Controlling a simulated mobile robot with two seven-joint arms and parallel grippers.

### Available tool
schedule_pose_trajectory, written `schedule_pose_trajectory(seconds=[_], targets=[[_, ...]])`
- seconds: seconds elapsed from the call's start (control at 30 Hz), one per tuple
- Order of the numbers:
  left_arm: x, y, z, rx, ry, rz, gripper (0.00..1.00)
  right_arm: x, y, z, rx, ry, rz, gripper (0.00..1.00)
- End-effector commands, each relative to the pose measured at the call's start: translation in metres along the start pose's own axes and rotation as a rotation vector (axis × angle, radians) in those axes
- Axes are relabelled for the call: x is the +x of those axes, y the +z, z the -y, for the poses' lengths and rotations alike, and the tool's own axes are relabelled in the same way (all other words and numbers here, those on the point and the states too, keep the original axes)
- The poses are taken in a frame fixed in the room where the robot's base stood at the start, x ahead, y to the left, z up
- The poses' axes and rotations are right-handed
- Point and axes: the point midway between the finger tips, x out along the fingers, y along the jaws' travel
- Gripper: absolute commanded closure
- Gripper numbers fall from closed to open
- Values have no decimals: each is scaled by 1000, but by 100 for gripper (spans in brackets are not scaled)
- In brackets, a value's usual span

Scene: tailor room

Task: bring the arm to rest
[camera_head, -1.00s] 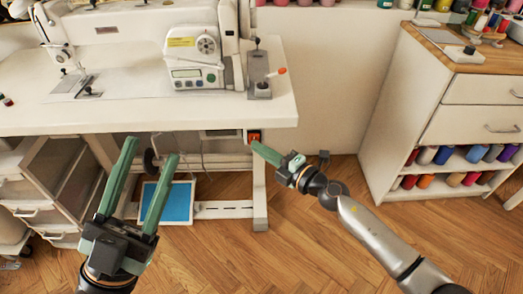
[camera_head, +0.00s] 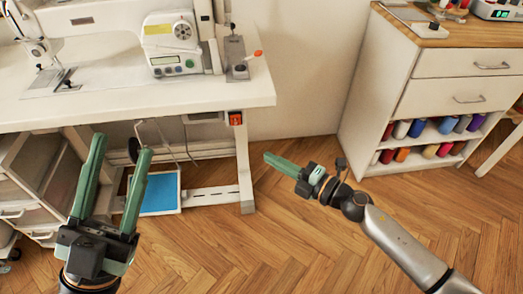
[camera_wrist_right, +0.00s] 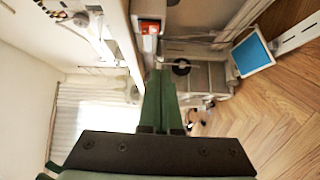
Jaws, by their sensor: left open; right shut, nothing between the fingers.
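My left gripper (camera_head: 116,190) is at the lower left in the head view, its two green fingers apart and pointing up, with nothing between them. My right gripper (camera_head: 270,158) is right of the table's leg in the head view, over the open floor, its green fingers together and empty. The right wrist view also shows the shut fingers (camera_wrist_right: 158,95) pointing towards the underside of the table. My right arm (camera_head: 395,240) reaches in from the lower right corner.
A white table (camera_head: 150,106) with a sewing machine (camera_head: 115,22) stands at the left. A red switch (camera_head: 235,118) sits under its edge. A white drawer cabinet (camera_head: 400,60) with thread spools stands at the right. Wooden floor (camera_head: 320,250) between them is clear.

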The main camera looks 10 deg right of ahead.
Motion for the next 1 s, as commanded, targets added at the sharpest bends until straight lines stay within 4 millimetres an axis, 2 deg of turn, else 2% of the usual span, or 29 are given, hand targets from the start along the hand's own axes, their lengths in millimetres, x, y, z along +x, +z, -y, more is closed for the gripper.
schedule_pose_trajectory(seconds=[0.13, 0.6, 0.73, 0.87, 0.9, 1.0], targets=[[0, 0, 0, 1, -1, 0, 50, -6, 0, 0, 0, 1, -1, 100], [0, 1, 1, 0, -4, 1, 50, -6, 0, 0, 0, 1, -1, 100], [0, 1, 0, -3, -7, 3, 50, -8, -12, -8, 44, 31, -15, 100], [0, 1, 0, -2, -5, 2, 50, -20, -53, -45, 219, 158, -71, 100], [0, 1, 0, -2, -5, 2, 50, -28, -68, -64, 295, 215, -94, 100], [0, 1, 0, -2, -4, 1, 50, -54, -95, -113, 479, 365, -146, 100]])
